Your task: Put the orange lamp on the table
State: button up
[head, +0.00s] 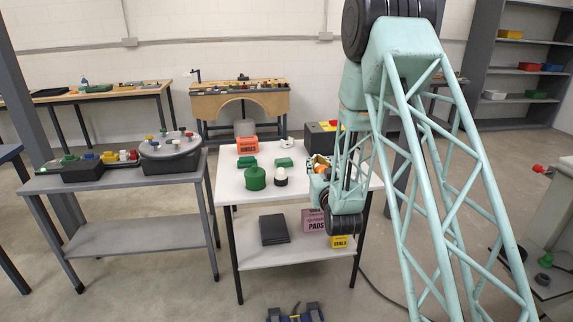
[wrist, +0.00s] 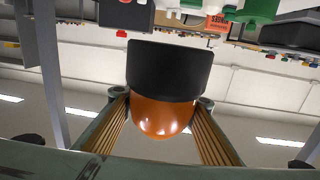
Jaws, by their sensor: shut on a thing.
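The orange lamp (wrist: 160,118), a glossy orange dome on a black round base (wrist: 168,68), sits between the two fingers of my gripper (wrist: 160,105) in the wrist view. The fingers are shut on the dome from both sides. That view is upside down, so the lamp is held base downward. In the head view my gripper (head: 321,180) is at the right part of the white table (head: 300,201), and the arm partly hides the lamp. Whether the base touches the tabletop cannot be told.
On the white table are a green lamp (head: 255,179), a white lamp (head: 281,176), green blocks (head: 247,162) and an orange box (head: 247,146). A grey table (head: 75,183) at left holds coloured parts. Lower-shelf boxes include a pink one (head: 313,220). The white table's front left is clear.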

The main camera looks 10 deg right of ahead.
dwell(0.3)
jog(key=w+d+f+y+p, duration=0.1)
jog(key=w+d+f+p, duration=0.1)
jog(key=w+f, duration=0.9)
jog(key=shift+w+d+f+n+p, duration=0.2)
jog(key=shift+w+f+n+p, duration=0.2)
jog(key=shift+w, duration=0.85)
jog(key=w+f+b, duration=0.1)
jog(key=w+b, duration=0.1)
jog(key=w, duration=1.4)
jog(key=shift+f, duration=0.15)
jog(key=shift+d, duration=0.1)
jog(key=shift+f+b, duration=0.6)
jog(key=shift+f, duration=1.15)
jog(key=shift+f, duration=0.15)
jog(key=o, duration=1.2)
jog(key=shift+c, duration=0.2)
